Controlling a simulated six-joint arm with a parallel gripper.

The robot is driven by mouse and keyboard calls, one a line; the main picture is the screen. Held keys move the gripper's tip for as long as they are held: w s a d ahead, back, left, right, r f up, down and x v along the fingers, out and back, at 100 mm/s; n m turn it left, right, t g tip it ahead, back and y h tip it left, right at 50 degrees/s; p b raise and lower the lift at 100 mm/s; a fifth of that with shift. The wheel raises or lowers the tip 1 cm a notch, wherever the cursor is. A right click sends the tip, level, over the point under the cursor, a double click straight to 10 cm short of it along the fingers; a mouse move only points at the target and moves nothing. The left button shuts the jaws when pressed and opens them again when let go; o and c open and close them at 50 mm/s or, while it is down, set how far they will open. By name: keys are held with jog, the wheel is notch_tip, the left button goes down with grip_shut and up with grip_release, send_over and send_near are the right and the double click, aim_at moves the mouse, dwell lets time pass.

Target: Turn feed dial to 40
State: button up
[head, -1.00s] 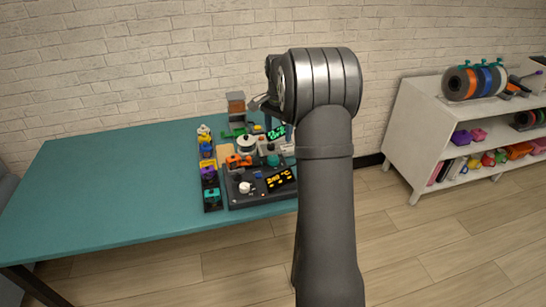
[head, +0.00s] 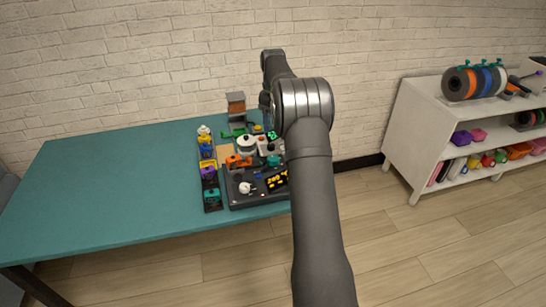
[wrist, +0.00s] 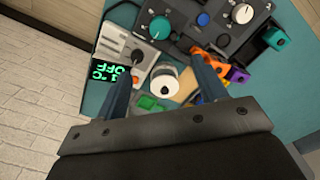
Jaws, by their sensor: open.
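My gripper (wrist: 160,66) is open and empty in the wrist view, its two fingers spread above the devices. Several dials show there: a white one (wrist: 243,13) and a teal one (wrist: 160,27) on the dark panel, a black knob (wrist: 137,57) on a pale box with a green display (wrist: 110,76), and a large white round cap (wrist: 164,82) between the fingers. I cannot tell which is the feed dial; no numbers on a dial scale are readable. The head view shows the white dial (head: 246,187) and teal dial (head: 273,160). My gripper is hidden there.
The teal table (head: 120,185) is clear on its left. A white shelf (head: 415,130) stands at right.

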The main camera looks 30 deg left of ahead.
aim_at(273, 158)
notch_tip(273, 158, down, 17)
jog(key=shift+f, duration=0.2)
dwell(0.3)
jog(key=c, duration=1)
